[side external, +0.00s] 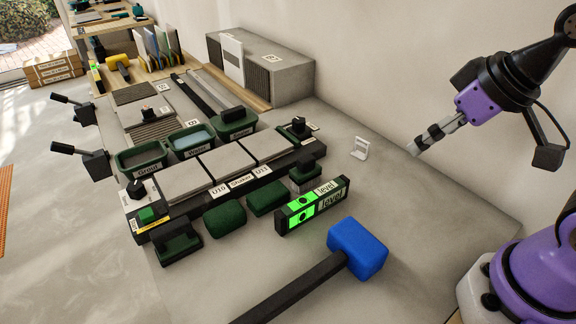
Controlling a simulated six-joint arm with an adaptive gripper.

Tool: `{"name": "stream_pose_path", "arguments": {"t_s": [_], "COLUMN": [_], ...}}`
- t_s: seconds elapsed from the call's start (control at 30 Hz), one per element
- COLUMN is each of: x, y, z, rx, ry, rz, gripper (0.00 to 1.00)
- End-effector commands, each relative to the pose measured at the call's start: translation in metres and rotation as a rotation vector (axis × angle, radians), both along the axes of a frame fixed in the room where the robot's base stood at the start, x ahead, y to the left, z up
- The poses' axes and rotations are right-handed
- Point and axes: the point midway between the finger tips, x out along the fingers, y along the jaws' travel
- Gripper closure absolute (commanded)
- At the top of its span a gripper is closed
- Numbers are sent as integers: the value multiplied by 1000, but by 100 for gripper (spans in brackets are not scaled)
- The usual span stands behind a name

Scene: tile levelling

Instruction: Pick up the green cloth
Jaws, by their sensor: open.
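Two dark green, rounded pads lie side by side on the bench in front of the shaker: a left pad (224,221) and a right pad (267,198). Either could be the green cloth; I cannot tell which from this view. My gripper (418,145) is raised at the right, well apart from both pads. It is open, with nothing seen between its fingers.
A green level (313,206) stands right of the pads, and a blue mallet (357,249) lies in front. The shaker (240,182) with grey tiles is behind, with green grout (139,158) and water (191,139) tubs beyond. The bench at right is mostly clear.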

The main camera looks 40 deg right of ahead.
Motion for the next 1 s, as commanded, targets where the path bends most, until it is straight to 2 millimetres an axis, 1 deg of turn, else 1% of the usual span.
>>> {"name": "stream_pose_path", "arguments": {"t_s": [0.3,0.37,0.43,0.47,0.57,0.6,0.67,0.7,0.77,0.8,0.9,1.0], "x": [1,6,16,22,51,65,85,99,118,130,156,172], "y": [1,2,7,10,25,33,46,55,71,82,110,134], "z": [1,4,11,14,25,28,29,28,23,18,-1,-22], "rx": [1,5,12,17,32,38,42,45,44,43,33,20], "ry": [3,14,40,55,121,151,198,228,274,304,373,429], "rz": [0,3,7,9,15,17,18,18,19,17,14,11], "gripper": [0,0,0,0,0,0,0,0,0,0,0,0]}}
